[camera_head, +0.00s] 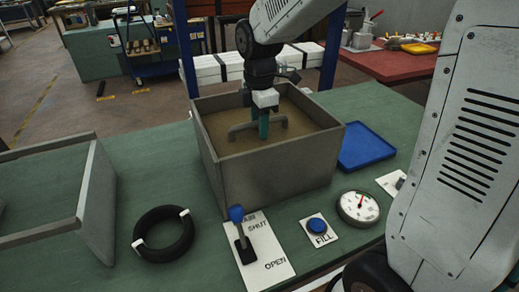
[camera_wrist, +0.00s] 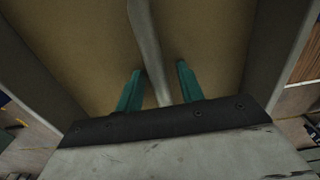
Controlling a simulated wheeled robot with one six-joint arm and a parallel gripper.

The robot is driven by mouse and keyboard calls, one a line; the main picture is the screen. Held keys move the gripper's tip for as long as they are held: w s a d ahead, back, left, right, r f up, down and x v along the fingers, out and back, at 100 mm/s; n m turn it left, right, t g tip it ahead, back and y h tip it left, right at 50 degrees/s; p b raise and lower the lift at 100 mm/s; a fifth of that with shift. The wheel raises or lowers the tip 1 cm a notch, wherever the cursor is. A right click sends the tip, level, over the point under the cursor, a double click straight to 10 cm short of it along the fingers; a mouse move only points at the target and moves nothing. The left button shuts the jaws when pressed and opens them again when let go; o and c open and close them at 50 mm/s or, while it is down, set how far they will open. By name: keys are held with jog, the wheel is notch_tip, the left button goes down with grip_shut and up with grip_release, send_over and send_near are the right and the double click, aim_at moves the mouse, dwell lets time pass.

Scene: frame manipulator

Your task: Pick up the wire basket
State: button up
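A grey handle bar, seemingly of the wire basket (camera_head: 244,129), stands up inside a grey open-topped tank (camera_head: 283,175). The rest of the basket is hidden under a murky brown surface. My gripper (camera_head: 263,127) points down into the tank at the middle of the bar. In the wrist view, the two teal fingers of my gripper (camera_wrist: 160,68) are apart, one on each side of the basket's bar (camera_wrist: 146,40). Gaps show between the bar and both fingers.
A lever (camera_head: 241,232) on a SHUT/OPEN plate, a blue FILL button (camera_head: 317,226) and a gauge (camera_head: 358,207) stand before the tank. A black ring (camera_head: 163,234) and another grey bin (camera_head: 92,205) are left. A blue tray (camera_head: 366,147) is right.

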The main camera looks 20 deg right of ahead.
grip_shut()
